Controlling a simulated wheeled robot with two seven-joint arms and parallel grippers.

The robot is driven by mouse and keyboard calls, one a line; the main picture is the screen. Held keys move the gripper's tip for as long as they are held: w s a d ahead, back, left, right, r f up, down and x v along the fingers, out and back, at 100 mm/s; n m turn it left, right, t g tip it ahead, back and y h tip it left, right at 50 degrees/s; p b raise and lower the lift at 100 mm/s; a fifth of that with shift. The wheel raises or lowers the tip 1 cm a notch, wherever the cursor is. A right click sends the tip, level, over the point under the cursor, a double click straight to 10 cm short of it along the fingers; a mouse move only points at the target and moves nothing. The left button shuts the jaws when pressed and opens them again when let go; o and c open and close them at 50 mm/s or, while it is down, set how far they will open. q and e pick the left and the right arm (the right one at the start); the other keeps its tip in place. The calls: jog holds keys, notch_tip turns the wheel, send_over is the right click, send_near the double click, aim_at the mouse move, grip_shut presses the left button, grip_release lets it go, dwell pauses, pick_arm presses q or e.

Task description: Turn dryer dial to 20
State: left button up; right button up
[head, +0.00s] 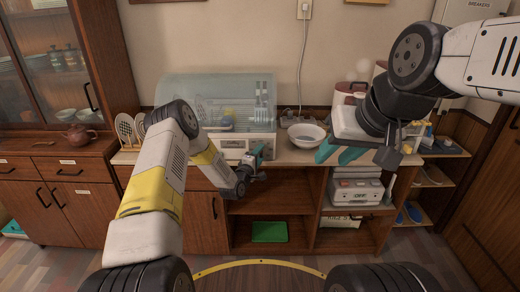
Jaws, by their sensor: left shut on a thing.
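The dish dryer (230,88) stands on the counter with a clear, tinted cover and dishes inside. Its pale control panel (232,143) is low on the front.
A white bowl (306,134) sits right of the dryer. A brown teapot (79,134) stands at the left. Below are open shelves with a green tray (270,232) and a white appliance (356,191). A power cord (301,60) hangs down the wall.

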pick_arm(q)
jog(key=shift+m, duration=0.3)
jog(key=m+g+y, duration=0.1)
jog(key=m, duration=0.2)
jog(key=m+g+y, duration=0.1)
jog(key=m+y, duration=0.1)
jog(key=m, duration=0.2)
jog(key=m+g+y, duration=0.1)
jog(key=m+y, duration=0.1)
jog(key=m, duration=0.1)
jog(key=shift+d+r+m, duration=0.3)
jog(key=shift+d, duration=0.05)
jog(key=shift+m+y, duration=0.9)
jog(key=shift+m, duration=0.1)
jog(key=o, duration=1.4)
jog(key=shift+c, duration=0.2)
